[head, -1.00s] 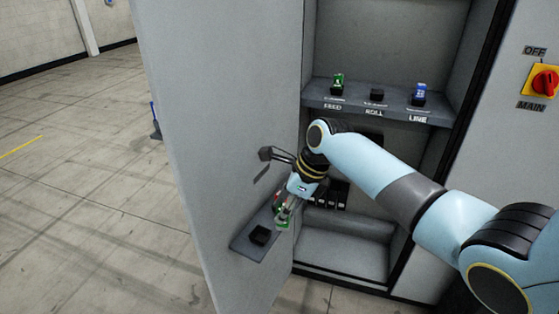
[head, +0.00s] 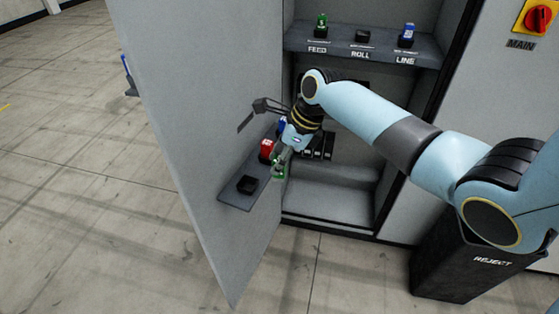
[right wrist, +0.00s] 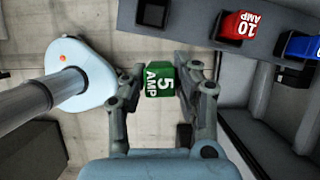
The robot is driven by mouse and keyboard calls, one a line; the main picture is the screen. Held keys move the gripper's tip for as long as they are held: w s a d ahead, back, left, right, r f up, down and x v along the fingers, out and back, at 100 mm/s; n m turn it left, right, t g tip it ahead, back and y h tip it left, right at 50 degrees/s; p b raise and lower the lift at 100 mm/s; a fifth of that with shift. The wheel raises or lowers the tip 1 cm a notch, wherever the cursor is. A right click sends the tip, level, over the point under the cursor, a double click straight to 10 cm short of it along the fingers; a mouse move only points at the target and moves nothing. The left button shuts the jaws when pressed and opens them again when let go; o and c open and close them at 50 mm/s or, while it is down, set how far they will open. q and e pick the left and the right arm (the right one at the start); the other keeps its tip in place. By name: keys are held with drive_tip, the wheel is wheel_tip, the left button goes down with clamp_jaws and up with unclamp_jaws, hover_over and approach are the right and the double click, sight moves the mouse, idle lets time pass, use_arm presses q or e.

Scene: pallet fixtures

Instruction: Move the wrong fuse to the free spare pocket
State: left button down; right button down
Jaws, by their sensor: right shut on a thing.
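My right gripper (head: 281,163) is shut on the green 5 AMP fuse (right wrist: 160,82). In the right wrist view the fuse sits between the fingertips (right wrist: 164,74), over floor, clear of the shelf. The cabinet door's shelf (head: 232,197) carries an empty black pocket (head: 247,185), a red 10 AMP fuse (head: 266,150) and a blue fuse partly hidden by the gripper. The empty pocket also shows in the right wrist view (right wrist: 153,13). The held fuse is right of that pocket in the head view. My left gripper is not in view.
Inside the cabinet, an upper shelf has a green fuse (head: 321,25) at FEED, an empty holder (head: 362,36) at ROLL and a blue fuse (head: 408,35) at LINE. A black REJECT bin (head: 450,268) stands lower right. The open door (head: 185,90) borders the left.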

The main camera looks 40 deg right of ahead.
sight(280, 174)
drive_tip(key=shift+f+b, duration=0.95)
drive_tip(key=shift+f, duration=1)
drive_tip(key=shift+f, duration=0.3)
drive_tip(key=c, duration=0.9)
unclamp_jaws()
drive_tip(key=shift+f, duration=0.1)
drive_tip(key=v, duration=1.2)
